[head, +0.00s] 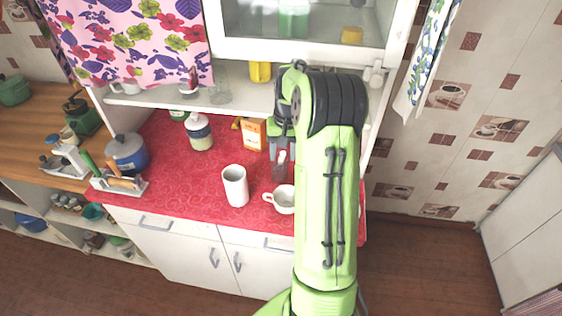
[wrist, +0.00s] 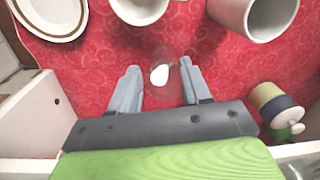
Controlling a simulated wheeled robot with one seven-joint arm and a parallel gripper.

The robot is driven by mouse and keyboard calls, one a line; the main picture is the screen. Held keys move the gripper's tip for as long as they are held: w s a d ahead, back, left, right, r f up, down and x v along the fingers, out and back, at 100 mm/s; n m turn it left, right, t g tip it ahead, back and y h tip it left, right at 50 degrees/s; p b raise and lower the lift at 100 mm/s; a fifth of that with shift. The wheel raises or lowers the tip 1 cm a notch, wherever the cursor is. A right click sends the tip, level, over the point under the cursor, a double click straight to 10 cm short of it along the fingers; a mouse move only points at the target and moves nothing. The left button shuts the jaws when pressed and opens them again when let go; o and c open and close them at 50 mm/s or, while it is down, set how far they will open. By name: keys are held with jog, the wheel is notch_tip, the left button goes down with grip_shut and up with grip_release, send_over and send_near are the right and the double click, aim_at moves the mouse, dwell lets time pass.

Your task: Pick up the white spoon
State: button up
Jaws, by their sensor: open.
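The white spoon (head: 282,158) stands in what looks like a clear glass (head: 279,173) on the red counter. In the wrist view its pale rounded end (wrist: 159,75) shows between my fingertips, with the glass only faintly visible. My gripper (head: 281,152) points down over the glass from the back of the counter. In the wrist view my gripper (wrist: 160,69) is open, with one finger on each side of the spoon and a gap at both sides. Whether the fingers are level with the spoon's end is hard to tell.
A white cup (head: 279,200) and a tall white mug (head: 235,187) stand in front of the glass. An orange box (head: 253,133) and a bottle (head: 199,132) are behind and left. A plate (wrist: 82,35) shows in the wrist view. Shelves hang above; the left counter middle is clear.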

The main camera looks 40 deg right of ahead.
jog(key=shift+f, duration=0.8)
jog(key=shift+c, duration=0.4)
grip_shut()
jog(key=shift+r, duration=0.1)
